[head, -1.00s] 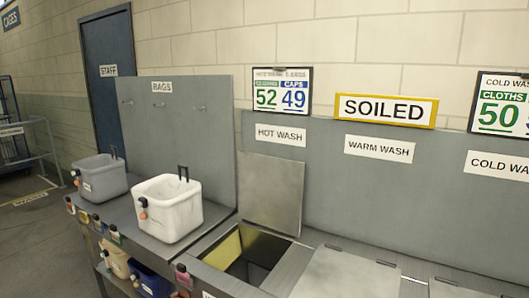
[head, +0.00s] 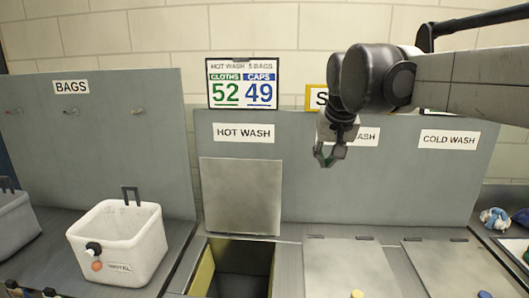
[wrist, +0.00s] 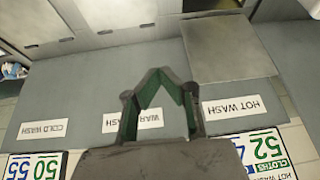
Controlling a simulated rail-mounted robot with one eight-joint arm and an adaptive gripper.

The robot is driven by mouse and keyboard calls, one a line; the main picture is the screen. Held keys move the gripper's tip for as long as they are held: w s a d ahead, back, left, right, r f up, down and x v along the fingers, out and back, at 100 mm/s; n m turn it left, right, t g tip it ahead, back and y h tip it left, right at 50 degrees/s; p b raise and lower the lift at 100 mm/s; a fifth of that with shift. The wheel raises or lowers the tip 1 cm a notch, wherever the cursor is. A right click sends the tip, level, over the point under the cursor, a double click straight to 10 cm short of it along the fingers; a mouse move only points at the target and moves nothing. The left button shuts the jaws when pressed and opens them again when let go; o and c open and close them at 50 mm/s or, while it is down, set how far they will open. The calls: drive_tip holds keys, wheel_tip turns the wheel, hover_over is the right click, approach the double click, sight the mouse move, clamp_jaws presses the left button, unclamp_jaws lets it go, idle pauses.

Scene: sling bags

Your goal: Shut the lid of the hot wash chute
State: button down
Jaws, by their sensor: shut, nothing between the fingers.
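The hot wash lid (head: 241,196) is a grey metal panel standing upright against the back board, under the HOT WASH sign (head: 243,133). The hot wash chute (head: 243,268) below it is an open dark hole with yellowish inner walls. The lid also shows in the wrist view (wrist: 232,46), which is upside down. My gripper (head: 327,160) is shut and empty, in the air right of the lid and in front of the WARM WASH sign, which it partly hides. Its closed fingertips show in the wrist view (wrist: 160,75), apart from the lid.
The warm wash lid (head: 350,268) and cold wash lid (head: 455,268) lie flat to the right, each with a small knob. A white tub (head: 118,243) stands on the counter left of the chute. Cloths (head: 497,218) lie at the far right. The space above the open chute is clear.

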drive_tip(key=w+a+r+p, duration=0.1)
drive_tip(key=w+a+r, duration=0.2)
drive_tip(key=w, duration=0.6)
drive_tip(key=g+p, duration=0.2)
drive_tip(key=p, duration=0.3)
hover_over(267, 150)
drive_tip(key=s, duration=0.7)
wheel_tip(267, 150, down, 5)
drive_tip(key=shift+m, duration=0.3)
drive_tip(key=p+x, duration=0.1)
drive_tip(key=x, duration=0.8)
drive_tip(key=shift+w+f, duration=0.15)
drive_tip(key=shift+w, duration=0.1)
drive_tip(key=shift+s+a+f+p, duration=0.1)
drive_tip(key=shift+s+f+p, duration=0.1)
drive_tip(key=shift+s+p, duration=0.2)
drive_tip(key=s, duration=0.3)
drive_tip(key=shift+a+p, duration=0.1)
drive_tip(key=shift+p, duration=0.25)
drive_tip(key=shift+s+r, duration=0.1)
drive_tip(key=shift+s, duration=0.05)
